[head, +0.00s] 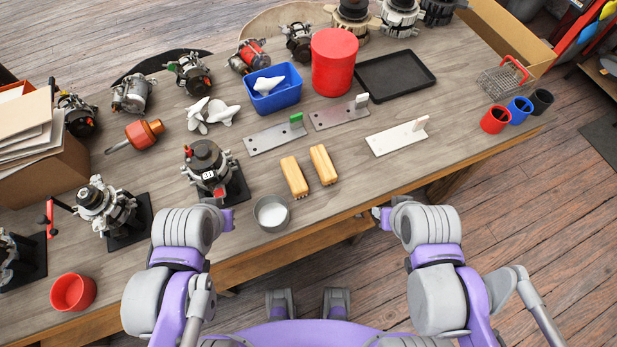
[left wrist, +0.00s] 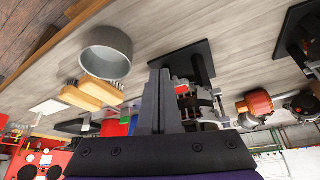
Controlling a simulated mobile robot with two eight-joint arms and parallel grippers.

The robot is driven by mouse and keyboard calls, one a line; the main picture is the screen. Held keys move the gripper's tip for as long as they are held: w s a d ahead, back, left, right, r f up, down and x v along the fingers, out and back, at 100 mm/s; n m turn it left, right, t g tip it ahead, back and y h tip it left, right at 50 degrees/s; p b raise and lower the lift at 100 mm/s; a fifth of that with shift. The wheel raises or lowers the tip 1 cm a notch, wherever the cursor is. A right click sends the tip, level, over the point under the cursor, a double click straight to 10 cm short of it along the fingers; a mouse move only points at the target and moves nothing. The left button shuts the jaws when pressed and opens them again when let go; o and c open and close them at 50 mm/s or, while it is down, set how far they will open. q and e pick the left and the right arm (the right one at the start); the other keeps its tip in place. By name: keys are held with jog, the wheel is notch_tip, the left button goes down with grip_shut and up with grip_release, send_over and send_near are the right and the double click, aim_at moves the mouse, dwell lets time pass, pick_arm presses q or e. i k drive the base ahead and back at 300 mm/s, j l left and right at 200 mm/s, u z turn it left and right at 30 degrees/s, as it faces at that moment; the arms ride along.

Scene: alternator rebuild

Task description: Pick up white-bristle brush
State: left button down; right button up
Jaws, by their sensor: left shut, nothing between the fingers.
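Two wooden brushes lie side by side on the bench in the head view, a left one (head: 294,177) and a right one (head: 323,165). Their bristles face down and are hidden there, so I cannot tell which is white-bristled.
A grey metal bowl (head: 271,213) stands between my left gripper and the brushes. An alternator on a black stand (head: 208,168) is just behind my left gripper. Metal plates (head: 275,136) lie behind the brushes, and a white plate (head: 393,139) to the right.

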aim_at(296, 180)
jog(key=l+u, duration=0.2)
jog(key=l, duration=0.4)
jog(key=l+u, duration=0.15)
jog(key=l, duration=0.45)
jog(key=l+u, duration=0.2)
jog(key=l, duration=0.4)
jog(key=k+l+u, duration=0.2)
jog(key=l, duration=0.35)
jog(key=j+z, duration=0.45)
jog(key=j, duration=0.6)
